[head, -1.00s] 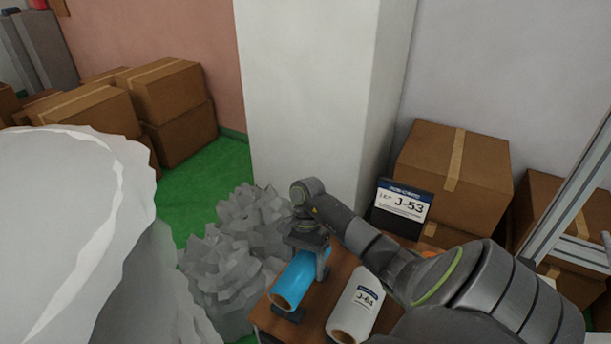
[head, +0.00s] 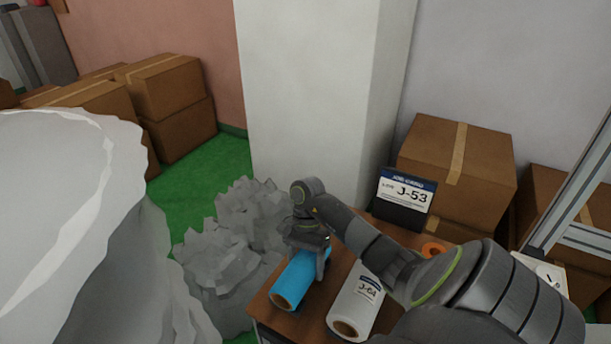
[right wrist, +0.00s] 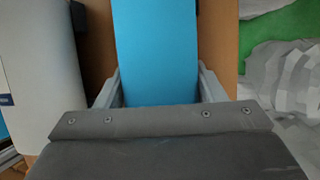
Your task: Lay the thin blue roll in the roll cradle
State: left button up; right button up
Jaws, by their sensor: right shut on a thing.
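The blue roll (head: 296,279) has a brown core end facing me. My right gripper (head: 312,257) is shut around it from above, and its fingers show on both sides of the roll in the right wrist view (right wrist: 158,88). The roll is over the left part of the brown table (head: 268,312). I cannot tell whether it touches the surface below. No roll cradle can be clearly made out; a dark piece (right wrist: 77,14) shows beside the blue roll in the wrist view, but I cannot tell what it is. My left gripper is not in view.
A white roll (head: 354,308) labelled J-64 lies right of the blue roll. A dark stand with a J-53 card (head: 406,192) and an orange ring (head: 433,249) are behind. A white pillar (head: 310,90), crumpled grey material (head: 225,260) and cardboard boxes (head: 455,175) surround the table.

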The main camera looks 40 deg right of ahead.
jog(key=shift+f+b, duration=0.45)
jog(key=o, duration=1.1)
jog(key=p+v, duration=1.3)
jog(key=v, duration=0.4)
jog(key=shift+r, duration=0.25)
